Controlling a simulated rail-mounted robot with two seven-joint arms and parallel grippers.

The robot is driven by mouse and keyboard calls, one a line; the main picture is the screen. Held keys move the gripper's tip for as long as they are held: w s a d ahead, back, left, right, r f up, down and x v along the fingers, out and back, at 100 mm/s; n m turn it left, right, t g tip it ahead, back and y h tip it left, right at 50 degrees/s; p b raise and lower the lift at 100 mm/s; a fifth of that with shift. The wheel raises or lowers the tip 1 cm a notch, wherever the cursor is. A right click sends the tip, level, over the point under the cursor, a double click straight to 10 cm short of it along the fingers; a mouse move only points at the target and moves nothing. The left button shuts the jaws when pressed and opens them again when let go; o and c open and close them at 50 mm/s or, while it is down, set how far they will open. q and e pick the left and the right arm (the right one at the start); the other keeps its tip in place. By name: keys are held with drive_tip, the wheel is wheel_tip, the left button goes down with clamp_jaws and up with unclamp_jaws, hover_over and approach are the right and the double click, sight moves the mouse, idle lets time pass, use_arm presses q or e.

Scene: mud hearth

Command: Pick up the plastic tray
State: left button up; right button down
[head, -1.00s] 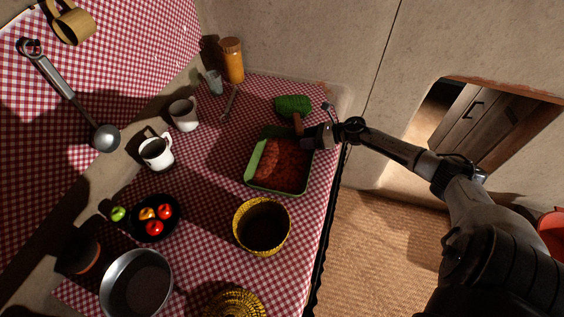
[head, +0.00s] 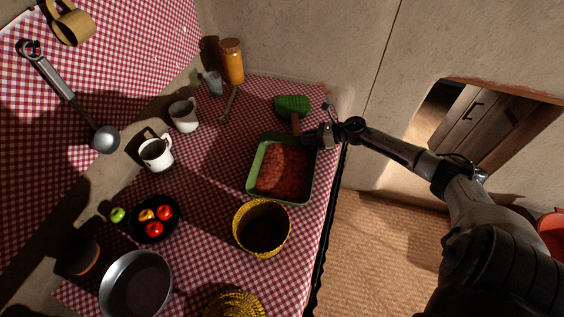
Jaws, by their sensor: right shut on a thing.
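The green plastic tray (head: 254,172) is on the right part of the checked cloth, with a red, meat-like filling (head: 283,176) inside it. My right gripper (head: 312,137) is shut on the tray's rim at its upper right corner. The fingertips are small and partly in shadow. I cannot tell whether the tray is clear of the cloth. My left gripper is not in view.
A yellow woven basket (head: 236,236) stands close below the tray. Two mugs (head: 184,115) and a black bowl of fruit (head: 153,235) stand left. The table edge is close on the right.

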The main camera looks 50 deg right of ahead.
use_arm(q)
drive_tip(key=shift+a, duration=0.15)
use_arm(e)
drive_tip(key=shift+s+a+f, duration=0.1)
drive_tip(key=shift+a+f, duration=0.05)
drive_tip(key=shift+f, duration=0.1)
